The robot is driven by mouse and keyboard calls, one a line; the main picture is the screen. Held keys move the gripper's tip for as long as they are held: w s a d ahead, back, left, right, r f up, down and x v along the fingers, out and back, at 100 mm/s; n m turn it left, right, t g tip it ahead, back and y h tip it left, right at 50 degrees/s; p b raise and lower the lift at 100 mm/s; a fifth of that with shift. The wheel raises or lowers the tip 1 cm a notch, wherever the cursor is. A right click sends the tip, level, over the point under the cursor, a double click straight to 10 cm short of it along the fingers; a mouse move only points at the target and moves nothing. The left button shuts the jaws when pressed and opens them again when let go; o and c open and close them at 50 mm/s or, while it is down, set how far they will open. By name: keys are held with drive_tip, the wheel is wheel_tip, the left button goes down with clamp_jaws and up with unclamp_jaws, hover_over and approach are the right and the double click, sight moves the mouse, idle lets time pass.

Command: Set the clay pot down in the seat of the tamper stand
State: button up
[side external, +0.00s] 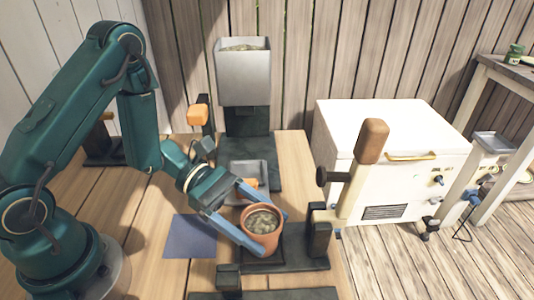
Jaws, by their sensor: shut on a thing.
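The clay pot (263,215) is terracotta-coloured, upright and filled with brownish-green material. My gripper (264,226), with two blue fingers, is shut on the pot from its left, one finger on each side. The tamper stand has a dark base (300,258), a dark upright and a tall lever with a wooden grip (371,141). The pot is over the left part of this base, left of the upright. The pot hides the seat beneath it, and I cannot tell whether its bottom touches the base.
A grey hopper (243,82) on a dark stand is behind, with a small grey tray (249,168) below it. A blue-grey mat (190,237) lies left of the pot. A white chest (395,135) stands to the right, behind the lever. Bare wooden tabletop shows at the left.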

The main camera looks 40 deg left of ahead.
sight(245, 215)
drive_tip(key=shift+f, duration=0.1)
drive_tip(key=o, duration=1.5)
drive_tip(key=shift+c, duration=0.2)
drive_tip(key=shift+a, duration=0.1)
drive_tip(key=shift+v, duration=2.5)
